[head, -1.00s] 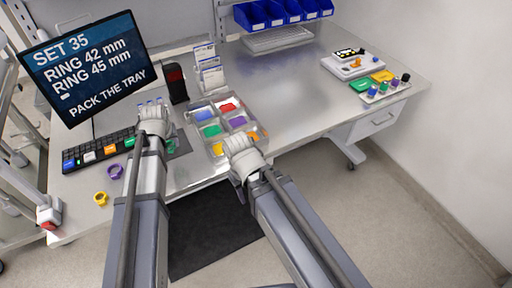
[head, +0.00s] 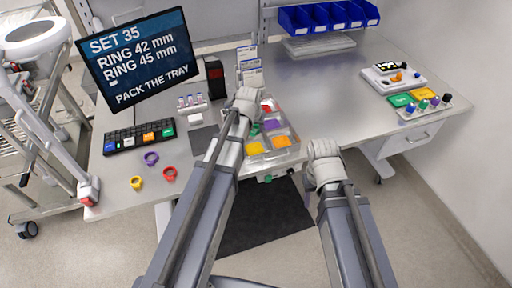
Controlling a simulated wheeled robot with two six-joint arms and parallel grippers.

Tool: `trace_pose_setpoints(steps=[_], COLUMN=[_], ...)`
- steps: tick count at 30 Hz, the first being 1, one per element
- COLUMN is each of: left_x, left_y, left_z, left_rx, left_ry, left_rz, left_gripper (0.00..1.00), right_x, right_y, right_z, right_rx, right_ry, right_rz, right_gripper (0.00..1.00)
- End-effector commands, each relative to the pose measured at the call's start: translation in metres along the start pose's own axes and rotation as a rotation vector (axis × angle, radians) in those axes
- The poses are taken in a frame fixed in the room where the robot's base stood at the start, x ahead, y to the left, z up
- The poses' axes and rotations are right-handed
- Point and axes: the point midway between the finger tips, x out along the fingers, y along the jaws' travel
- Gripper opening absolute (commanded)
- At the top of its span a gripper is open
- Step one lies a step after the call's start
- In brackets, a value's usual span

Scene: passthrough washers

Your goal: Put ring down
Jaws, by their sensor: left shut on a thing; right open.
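My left gripper (head: 244,97) is over the back left part of the clear tray (head: 297,149). It is shut on the ring, but the hand hides the ring, so its colour and any contact with the tray cannot be told. The tray has coloured compartments; a red piece (head: 269,104), a purple piece (head: 271,125), a yellow piece (head: 254,148) and an orange piece (head: 281,142) show. My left arm covers its left side. My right gripper (head: 323,150) is open, right of the tray's front corner. A purple ring (head: 151,159), a yellow ring (head: 136,182) and a red ring (head: 169,174) lie on the table at left.
A monitor (head: 138,55) and keyboard (head: 139,137) stand at the left. A rack of small vials (head: 190,101), a dark red-fronted box (head: 215,78) and label cards (head: 249,68) are behind the tray. Blue bins (head: 325,18) are at the back. The table right of the tray is mostly clear.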

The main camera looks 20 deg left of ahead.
Motion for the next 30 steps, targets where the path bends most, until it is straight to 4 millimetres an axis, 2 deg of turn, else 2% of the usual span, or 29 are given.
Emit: trace_pose_setpoints(steps=[13, 23, 30], left_x=[0.055, 0.062, 0.088], left_y=[0.0, 0.0, 0.0], left_z=[0.023, 0.026, 0.036], left_rx=[-0.001, -0.001, -0.001], left_ry=[0.0, 0.0, 0.0], left_rz=[-0.001, -0.001, -0.001], left_gripper=[0.0, 0.0, 0.0], right_x=[0.059, 0.066, 0.094], right_y=[-0.006, -0.006, -0.009], right_z=[-0.004, -0.004, -0.006], right_rx=[0.002, 0.002, 0.003], right_ry=[0.0, 0.0, 0.0], right_rz=[0.0, 0.0, 0.0], right_gripper=[0.5, 0.5, 0.5])
